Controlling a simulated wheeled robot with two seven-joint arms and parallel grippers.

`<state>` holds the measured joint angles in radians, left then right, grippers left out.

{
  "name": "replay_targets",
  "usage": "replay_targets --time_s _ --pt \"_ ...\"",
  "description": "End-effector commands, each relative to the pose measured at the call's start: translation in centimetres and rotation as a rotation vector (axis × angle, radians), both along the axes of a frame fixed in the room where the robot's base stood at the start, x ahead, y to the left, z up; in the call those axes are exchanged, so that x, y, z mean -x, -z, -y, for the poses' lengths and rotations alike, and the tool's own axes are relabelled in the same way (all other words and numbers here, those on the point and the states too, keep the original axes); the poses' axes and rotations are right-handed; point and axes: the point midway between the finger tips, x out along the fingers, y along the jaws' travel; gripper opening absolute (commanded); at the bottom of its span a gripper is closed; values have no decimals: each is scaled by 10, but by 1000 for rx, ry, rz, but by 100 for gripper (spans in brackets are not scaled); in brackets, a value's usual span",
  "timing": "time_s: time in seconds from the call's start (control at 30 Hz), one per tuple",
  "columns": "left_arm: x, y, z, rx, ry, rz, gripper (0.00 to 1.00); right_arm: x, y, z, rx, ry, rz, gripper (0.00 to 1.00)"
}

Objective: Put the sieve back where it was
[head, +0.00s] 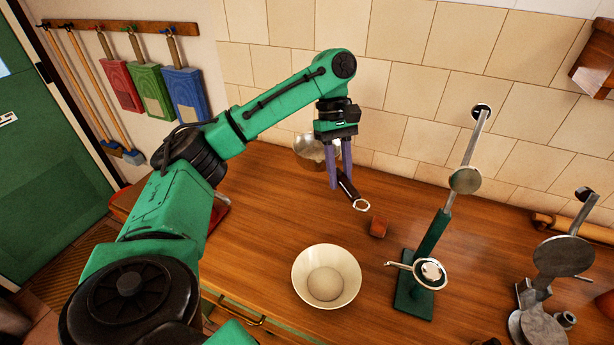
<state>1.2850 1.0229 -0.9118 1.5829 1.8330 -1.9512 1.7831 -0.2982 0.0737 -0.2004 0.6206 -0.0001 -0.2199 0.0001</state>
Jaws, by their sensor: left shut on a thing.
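The sieve (308,150) has a metal bowl and a dark handle ending in a pale ring. My left gripper (340,183) points down with its two purple fingers shut on the sieve's handle. The sieve's bowl is on the left, partly behind the fingers, and the ring end is toward the front right. The sieve is over the back part of the wooden counter (262,220), near the tiled wall. I cannot tell whether it touches the counter. My right gripper is not in view.
A cream bowl (299,274) with a pale round mass stands in front. A green stand (426,240) with metal parts and a metal device (563,257) stand at right. Red, green and blue items hang at upper left.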

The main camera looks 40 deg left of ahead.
Motion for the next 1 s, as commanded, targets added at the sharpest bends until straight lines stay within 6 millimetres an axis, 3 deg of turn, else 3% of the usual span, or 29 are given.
replay_targets --time_s 0.03,0.13,0.23,0.5,0.6,1.0 --pt "-3 -7 -4 5 4 11 0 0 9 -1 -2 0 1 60" --pt "-4 -21 -10 13 15 15 0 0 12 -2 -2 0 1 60" --pt "-4 -15 -12 16 19 12 0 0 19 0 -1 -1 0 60" --pt "-2 74 -11 17 20 8 0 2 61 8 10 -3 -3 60" --pt "-2 95 -12 14 17 10 0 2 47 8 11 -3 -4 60" --pt "-3 169 -11 15 16 15 0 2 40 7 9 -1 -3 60"
